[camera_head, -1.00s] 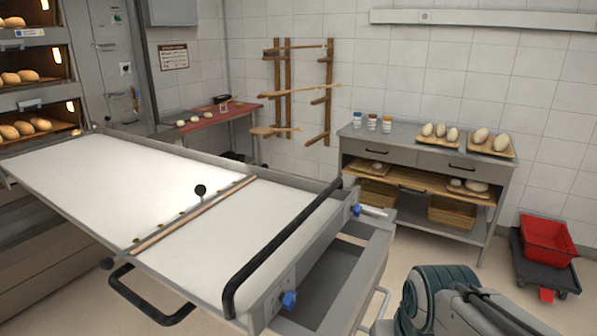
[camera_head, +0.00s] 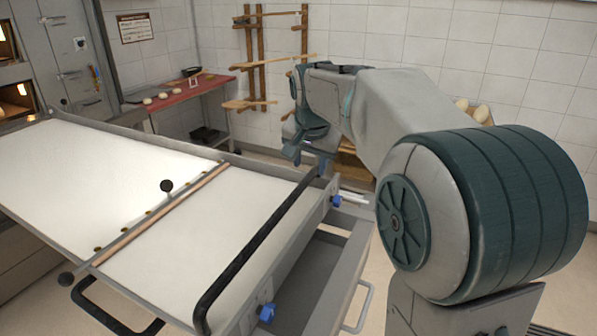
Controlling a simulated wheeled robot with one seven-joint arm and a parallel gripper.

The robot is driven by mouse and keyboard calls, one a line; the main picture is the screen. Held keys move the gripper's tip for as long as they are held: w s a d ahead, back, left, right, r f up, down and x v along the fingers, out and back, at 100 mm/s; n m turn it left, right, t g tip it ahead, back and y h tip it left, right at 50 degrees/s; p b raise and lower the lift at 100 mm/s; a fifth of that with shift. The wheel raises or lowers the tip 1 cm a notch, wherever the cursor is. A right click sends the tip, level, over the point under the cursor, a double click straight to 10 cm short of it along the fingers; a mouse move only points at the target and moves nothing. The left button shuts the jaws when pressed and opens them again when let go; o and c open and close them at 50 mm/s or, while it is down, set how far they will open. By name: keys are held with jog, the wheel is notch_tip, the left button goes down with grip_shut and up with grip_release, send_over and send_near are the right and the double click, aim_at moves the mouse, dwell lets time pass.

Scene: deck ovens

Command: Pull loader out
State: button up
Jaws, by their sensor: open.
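The loader (camera_head: 185,248) is a long flat frame with a white belt surface, running from the deck oven (camera_head: 18,100) at the left to the middle of the view. A black handle bar (camera_head: 262,240) crosses its near end, with blue knobs (camera_head: 267,312) at the corners. My gripper (camera_head: 308,158) is at the far right end of this bar, pointing down. Its fingers look apart, and I cannot tell whether they touch the bar. My arm hides much of the right side.
A lower black handle (camera_head: 110,308) sticks out at the loader's near side. A red-topped table (camera_head: 190,90) stands by the back wall. Loaves (camera_head: 478,112) show behind my arm.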

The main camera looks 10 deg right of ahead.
aim_at(304, 182)
jog(key=shift+m, duration=0.5)
jog(key=w+f, duration=0.3)
jog(key=w+f+p, duration=0.1)
jog(key=w+f, duration=0.2)
jog(key=f, duration=0.1)
jog(key=w+f+p, duration=0.1)
jog(key=w+f, duration=0.2)
jog(key=f, duration=0.1)
jog(key=shift+w+d, duration=0.3)
jog(key=shift+d, duration=0.1)
grip_shut()
